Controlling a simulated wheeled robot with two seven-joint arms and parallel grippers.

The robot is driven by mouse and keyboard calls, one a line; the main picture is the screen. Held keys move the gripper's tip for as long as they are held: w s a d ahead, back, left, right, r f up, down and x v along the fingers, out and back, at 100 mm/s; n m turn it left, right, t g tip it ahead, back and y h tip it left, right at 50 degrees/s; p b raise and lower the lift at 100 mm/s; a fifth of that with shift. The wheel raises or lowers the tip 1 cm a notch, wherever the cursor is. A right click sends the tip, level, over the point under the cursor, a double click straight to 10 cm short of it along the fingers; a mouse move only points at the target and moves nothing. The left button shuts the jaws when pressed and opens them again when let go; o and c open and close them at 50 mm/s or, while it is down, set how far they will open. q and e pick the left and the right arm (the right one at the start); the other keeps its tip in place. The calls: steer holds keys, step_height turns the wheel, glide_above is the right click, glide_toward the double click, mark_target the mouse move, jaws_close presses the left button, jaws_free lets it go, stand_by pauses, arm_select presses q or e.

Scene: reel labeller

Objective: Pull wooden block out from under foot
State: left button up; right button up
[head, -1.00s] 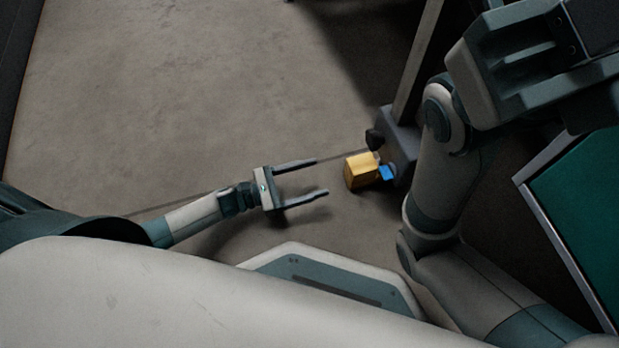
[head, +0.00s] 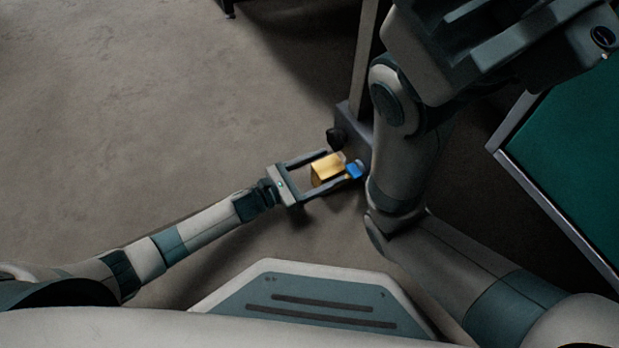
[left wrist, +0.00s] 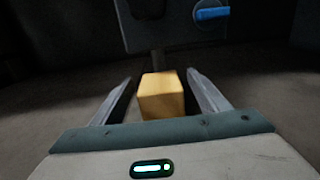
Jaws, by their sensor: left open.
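The wooden block (head: 325,170) is a yellow-brown cube low by the floor, beside the dark base of the machine's post. It also shows in the left wrist view (left wrist: 162,96), between the two fingers. My left gripper (head: 332,163) is open, with one finger on each side of the block; I see gaps between fingers and block in the wrist view. The foot is not clearly seen; whether the block is under it I cannot tell. My right arm crosses the right of the head view, but its fingertips are not clearly seen.
A blue part (head: 354,170) sits just right of the block, and a blue handle (left wrist: 212,13) shows on the dark box in the wrist view. A dark round knob (head: 336,138) is just above the block. A green-topped table (head: 575,165) stands right. Floor at left is clear.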

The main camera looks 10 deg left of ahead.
arm_select(q)
steer(key=shift+b+x, duration=0.45)
steer(key=shift+x, duration=1.05)
steer(key=shift+c, duration=0.4)
steer(key=c, duration=1.2)
steer(key=shift+c, duration=0.2)
steer(key=shift+a, duration=0.1)
